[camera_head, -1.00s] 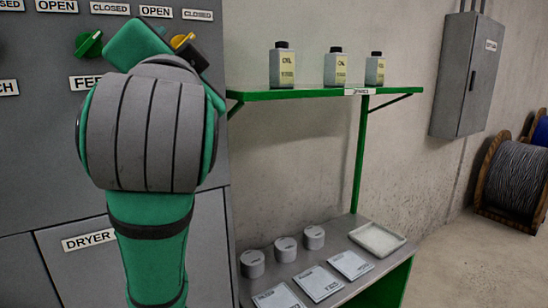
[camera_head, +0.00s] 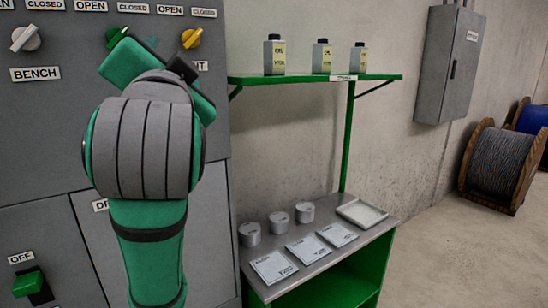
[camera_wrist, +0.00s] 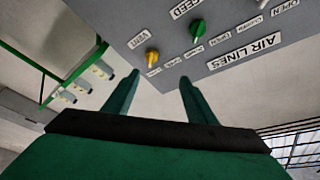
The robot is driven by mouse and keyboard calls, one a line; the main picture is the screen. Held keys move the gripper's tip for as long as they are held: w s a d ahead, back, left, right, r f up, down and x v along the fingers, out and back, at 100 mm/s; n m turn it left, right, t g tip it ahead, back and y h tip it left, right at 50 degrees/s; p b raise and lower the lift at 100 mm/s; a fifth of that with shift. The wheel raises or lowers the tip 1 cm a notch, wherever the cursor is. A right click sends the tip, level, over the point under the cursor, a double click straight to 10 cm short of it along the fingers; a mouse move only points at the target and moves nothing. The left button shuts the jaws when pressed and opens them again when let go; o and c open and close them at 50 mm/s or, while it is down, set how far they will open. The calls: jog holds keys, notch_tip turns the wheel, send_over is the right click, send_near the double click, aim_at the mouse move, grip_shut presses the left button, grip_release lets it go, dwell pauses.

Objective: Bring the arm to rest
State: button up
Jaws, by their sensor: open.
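My gripper (camera_wrist: 159,76) is open and empty in the wrist view, its two green fingers apart with a grey panel beyond them. In the head view my arm is raised and folded in front of the panel (camera_head: 60,140), and my fingers are mostly hidden behind the arm. A yellow knob (camera_head: 191,38) and a green knob (camera_head: 113,37) sit on the panel near the arm's top. The yellow knob (camera_wrist: 152,57) and green knob (camera_wrist: 197,28) also show upside down in the wrist view, apart from the fingers.
A grey knob (camera_head: 25,38) and a green switch (camera_head: 28,284) are on the panel. Right of my arm, a green shelf (camera_head: 300,79) holds three bottles above a bench (camera_head: 330,258) with cans, cards and a tray. Cable reels (camera_head: 500,165) stand at far right. The floor before them is clear.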

jog(key=w+d+f+n+g+h, duration=0.1)
jog(key=w+f, duration=0.4)
jog(key=f, duration=0.8)
jog(key=w+d+f+n+h, duration=0.1)
jog(key=w+f, duration=0.4)
jog(key=f, duration=0.8)
jog(key=s+d+f+n+g+h, duration=0.1)
jog(key=s+d+f, duration=0.2)
jog(key=f, duration=1)
jog(key=s+d+f+n+h, duration=0.1)
jog(key=s+d+f, duration=0.1)
jog(key=f, duration=1)
jog(key=s+d+f+n+g, duration=0.1)
jog(key=s+d+f, duration=0.2)
jog(key=s+f, duration=0.65)
jog(key=s+d+f, duration=0.4)
jog(key=s+f, duration=0.5)
jog(key=f, duration=0.1)
jog(key=s+d+f+g+h, duration=0.1)
jog(key=s, duration=1.1)
jog(key=s+d+f+n, duration=0.1)
jog(key=s, duration=1.1)
jog(key=shift+d+f+g+h, duration=0.2)
jog(key=shift+f+g+h, duration=0.1)
jog(key=shift+g+h, duration=0.1)
